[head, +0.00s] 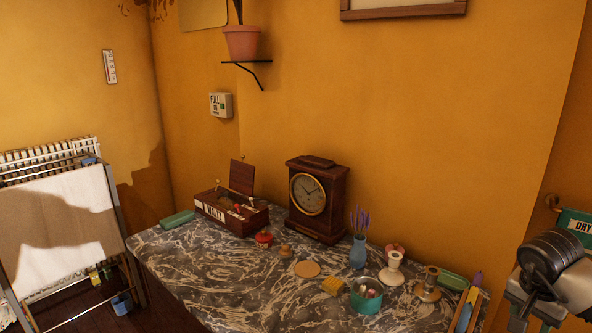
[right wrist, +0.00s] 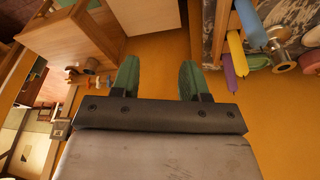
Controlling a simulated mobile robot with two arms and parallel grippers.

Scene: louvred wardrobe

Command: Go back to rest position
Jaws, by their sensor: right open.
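My right gripper (right wrist: 157,80) shows in the right wrist view with its two green fingers spread apart and nothing between them. It is beside the marbled table and clear of the things on it. Part of my right arm shows at the lower right of the head view. My left gripper is in neither view.
The marbled table (head: 215,277) carries a wooden clock (head: 318,200), an open wooden box (head: 232,212), a blue vase (head: 358,252) and a teal cup (head: 366,298). A clothes rack (head: 125,235) stands left. A wooden cabinet (right wrist: 75,45) is left in the wrist view.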

